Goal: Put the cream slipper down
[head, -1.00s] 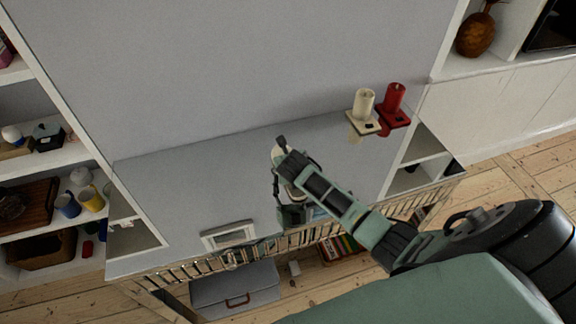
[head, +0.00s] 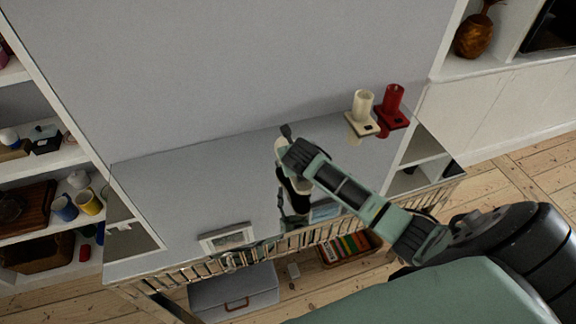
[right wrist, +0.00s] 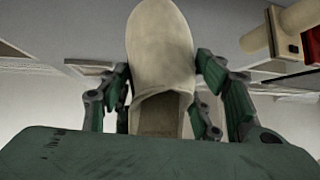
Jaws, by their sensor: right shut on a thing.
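My right gripper (head: 285,158) is shut on the cream slipper (right wrist: 160,45). In the right wrist view the slipper stands up between the fingers, its rounded end at the top and its opening facing the camera. In the head view only a small pale part of the slipper (head: 281,146) shows beside the gripper; the arm hides the rest. The gripper is over the grey, glossy table top (head: 180,190), and a dark reflection shows below it. I cannot tell how far the slipper is from the surface. My left gripper is not in view.
A picture frame (head: 228,239) lies near the front edge. Shelves with mugs (head: 88,202) are at the left. The table's left middle is clear.

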